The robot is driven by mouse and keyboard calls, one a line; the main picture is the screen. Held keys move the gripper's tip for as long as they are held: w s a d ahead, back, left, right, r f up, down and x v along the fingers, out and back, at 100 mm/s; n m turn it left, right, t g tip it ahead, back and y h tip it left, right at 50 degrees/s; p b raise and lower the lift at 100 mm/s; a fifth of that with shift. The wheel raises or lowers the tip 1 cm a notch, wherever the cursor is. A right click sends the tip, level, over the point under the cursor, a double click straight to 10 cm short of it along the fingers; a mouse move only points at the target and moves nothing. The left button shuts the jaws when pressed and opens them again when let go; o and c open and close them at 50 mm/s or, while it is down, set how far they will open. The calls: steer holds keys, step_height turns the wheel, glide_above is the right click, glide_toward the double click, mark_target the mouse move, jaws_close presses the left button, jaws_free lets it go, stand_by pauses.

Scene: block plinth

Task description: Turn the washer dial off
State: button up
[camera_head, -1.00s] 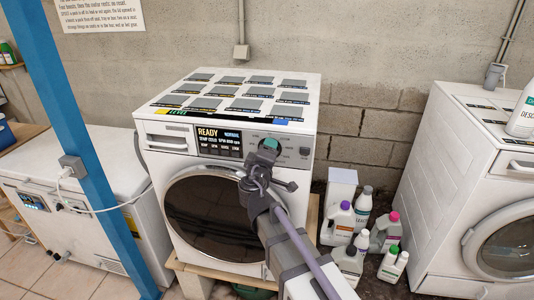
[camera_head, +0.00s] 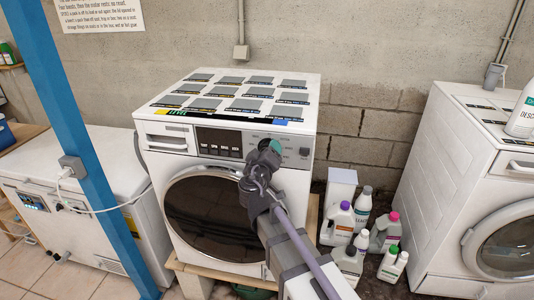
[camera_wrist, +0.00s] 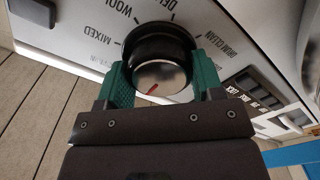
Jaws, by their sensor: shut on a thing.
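The front washer (camera_head: 291,190) is a white front-loader with a dark round door. Its dial (camera_wrist: 158,48) is a black-rimmed knob with a silver face and a red mark, which points to the lower left in the wrist view. Labels such as WOOL, MIXED and DRUM CLEAN surround it. My gripper (camera_wrist: 162,80) is shut on the dial, one green finger on each side. In the head view my gripper (camera_head: 271,147) covers the dial at the panel's right part. The washer's display (camera_head: 219,141) is dark.
A smaller knob (camera_head: 304,152) sits right of my gripper. Detergent bottles (camera_head: 340,221) and a white box stand on the floor to the right. A second washer (camera_head: 440,170) stands at far right. A blue post (camera_head: 75,130) and a white chest unit (camera_head: 110,170) are at left.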

steer(key=o, duration=0.9)
steer(key=shift+s, duration=0.1)
steer(key=v, duration=1)
steer(key=shift+s, duration=0.35)
